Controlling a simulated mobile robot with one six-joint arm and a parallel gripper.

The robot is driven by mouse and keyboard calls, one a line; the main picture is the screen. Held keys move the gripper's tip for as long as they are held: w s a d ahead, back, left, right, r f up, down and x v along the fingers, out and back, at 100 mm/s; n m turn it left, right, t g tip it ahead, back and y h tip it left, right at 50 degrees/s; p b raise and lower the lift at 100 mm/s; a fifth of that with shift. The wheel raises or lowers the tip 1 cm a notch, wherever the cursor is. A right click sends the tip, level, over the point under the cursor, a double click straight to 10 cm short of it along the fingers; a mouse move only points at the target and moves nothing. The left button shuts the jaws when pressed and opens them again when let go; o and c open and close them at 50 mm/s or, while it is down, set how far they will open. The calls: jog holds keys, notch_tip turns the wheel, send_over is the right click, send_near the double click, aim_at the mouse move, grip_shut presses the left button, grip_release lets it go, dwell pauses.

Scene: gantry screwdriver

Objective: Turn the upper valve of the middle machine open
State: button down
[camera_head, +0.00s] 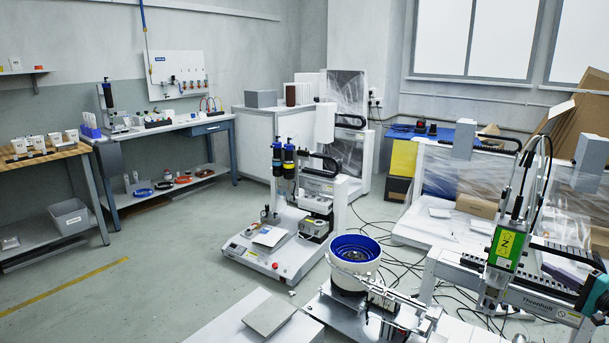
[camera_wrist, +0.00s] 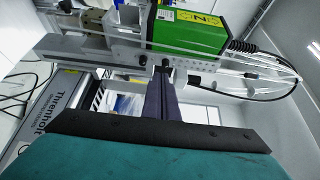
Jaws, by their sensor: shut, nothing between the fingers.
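My gripper (camera_wrist: 165,72) is shut and empty. Its dark purple fingers are together in the wrist view, pointing at the lower side of the green screwdriver unit (camera_wrist: 187,32). Its teal body shows at the right edge of the head view, beside the gantry machine with that green unit (camera_head: 507,249). I cannot tell whether the fingertips touch the unit's bracket. Another bench machine (camera_head: 285,245) with dark cylinders stands mid-floor in the head view. I cannot make out the upper valve or its position on any machine.
A blue-lined bowl feeder (camera_head: 355,250) stands left of the gantry machine. Cables (camera_head: 400,262) lie on the floor behind it. Workbenches (camera_head: 165,130) line the left wall, below a wall panel (camera_head: 180,76) with small fittings. Open floor lies at the left.

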jog(key=shift+w+a, duration=0.9)
jog(key=shift+a, duration=0.15)
jog(key=shift+w+a, duration=0.85)
jog(key=shift+a, duration=0.2)
jog(key=shift+w+d+r, duration=0.1)
jog(key=shift+w+d, duration=0.05)
jog(key=shift+r+p, duration=0.5)
jog(key=shift+r, duration=0.4)
dwell(0.5)
jog(key=shift+s+a, duration=0.25)
jog(key=shift+s, duration=0.05)
dwell(0.3)
send_near(522, 252)
jog(key=d, duration=0.1)
jog(key=w+d, duration=0.1)
jog(key=shift+d, duration=0.3)
dwell(0.4)
